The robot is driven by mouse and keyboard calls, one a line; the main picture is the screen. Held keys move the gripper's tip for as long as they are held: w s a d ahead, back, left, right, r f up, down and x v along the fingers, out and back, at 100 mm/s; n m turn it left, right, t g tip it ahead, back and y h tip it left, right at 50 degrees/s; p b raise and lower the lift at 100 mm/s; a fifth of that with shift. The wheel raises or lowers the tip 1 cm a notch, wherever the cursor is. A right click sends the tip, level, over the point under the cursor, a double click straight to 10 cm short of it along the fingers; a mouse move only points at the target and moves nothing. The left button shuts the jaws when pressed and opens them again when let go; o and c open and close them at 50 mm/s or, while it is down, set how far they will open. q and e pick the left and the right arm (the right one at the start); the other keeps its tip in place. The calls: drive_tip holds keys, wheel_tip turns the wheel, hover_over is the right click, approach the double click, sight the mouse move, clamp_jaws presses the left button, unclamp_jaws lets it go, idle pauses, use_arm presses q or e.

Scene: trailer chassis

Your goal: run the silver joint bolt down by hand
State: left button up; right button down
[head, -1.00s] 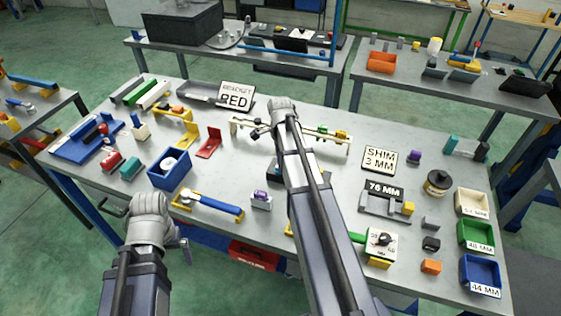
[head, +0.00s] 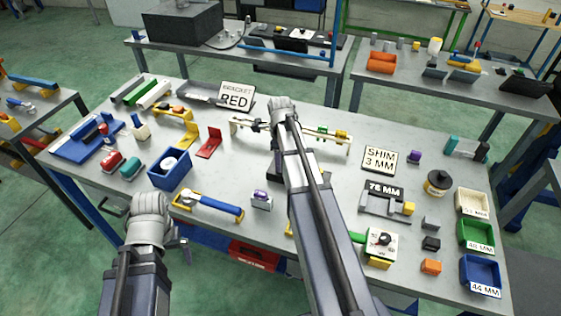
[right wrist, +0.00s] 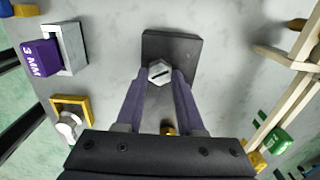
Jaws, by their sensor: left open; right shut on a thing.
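The silver joint bolt (right wrist: 158,70) shows in the right wrist view as a hexagonal head with a dark line across it. It sits over a dark grey block (right wrist: 180,48). My right gripper (right wrist: 162,77) is shut on the bolt head, one purple-grey finger on each side. The bolt's shank is hidden below its head. In the head view my right arm covers the bolt, and part of a dark shape (head: 275,168) shows beside it. My left gripper (head: 186,248) is open and empty, low at the table's front edge.
A cream frame (head: 335,142) with small coloured parts lies behind my right arm. A purple part in a grey holder (head: 261,200) and a blue-handled tool (head: 215,204) lie between my arms. A blue bin (head: 169,178) stands left. Grey tabletop (head: 235,165) is clear nearby.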

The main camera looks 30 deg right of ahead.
drive_tip(key=shift+w, duration=0.15)
drive_tip(key=c, duration=0.5)
unclamp_jaws()
drive_tip(key=shift+r, duration=0.1)
wheel_tip(320, 180, up, 8)
drive_tip(key=p, duration=0.7)
drive_tip(key=shift+f+p, duration=0.2)
drive_tip(key=shift+p, duration=0.2)
